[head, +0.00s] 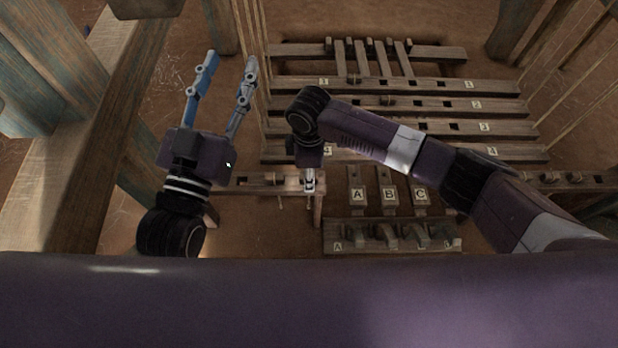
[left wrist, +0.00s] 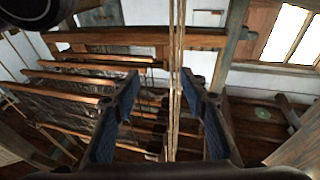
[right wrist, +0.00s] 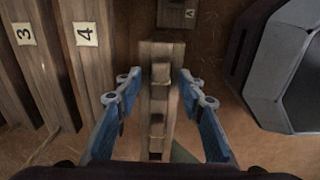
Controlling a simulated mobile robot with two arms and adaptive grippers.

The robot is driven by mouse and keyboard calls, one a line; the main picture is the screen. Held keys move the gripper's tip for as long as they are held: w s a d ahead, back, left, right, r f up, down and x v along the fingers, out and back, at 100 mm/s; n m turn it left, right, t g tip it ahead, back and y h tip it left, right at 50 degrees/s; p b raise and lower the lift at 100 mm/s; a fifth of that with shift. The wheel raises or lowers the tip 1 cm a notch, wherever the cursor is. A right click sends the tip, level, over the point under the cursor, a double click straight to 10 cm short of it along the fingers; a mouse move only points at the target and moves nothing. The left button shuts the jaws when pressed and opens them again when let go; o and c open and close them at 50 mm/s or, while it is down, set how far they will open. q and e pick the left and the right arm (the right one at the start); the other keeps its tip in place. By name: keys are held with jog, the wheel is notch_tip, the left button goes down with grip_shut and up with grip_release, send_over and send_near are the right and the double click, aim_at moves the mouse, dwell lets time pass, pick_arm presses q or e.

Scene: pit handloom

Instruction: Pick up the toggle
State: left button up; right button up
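I cannot tell for sure which piece is the toggle. In the right wrist view a wooden bar (right wrist: 157,60) runs between the fingers, with a small raised wooden block (right wrist: 160,76) and another block (right wrist: 156,128) on it. My right gripper (head: 310,182) is open over this bar. Its fingers (right wrist: 162,88) stand on either side of the bar, with nothing clearly held. In the head view the right wrist and fingers partly cover the bar. My left gripper (head: 230,62) is open and empty, raised at the left. Its fingers also show apart in the left wrist view (left wrist: 168,85).
Treadle bars numbered up to 4 (head: 400,84) lie behind the right arm. Blocks marked A, B and C (head: 389,196) and a rack of wooden pieces (head: 350,246) stand to the right. A thick loom post (head: 85,150) is at the left. Cords (left wrist: 175,60) hang before the left wrist.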

grip_shut()
jog(key=shift+r, duration=0.15)
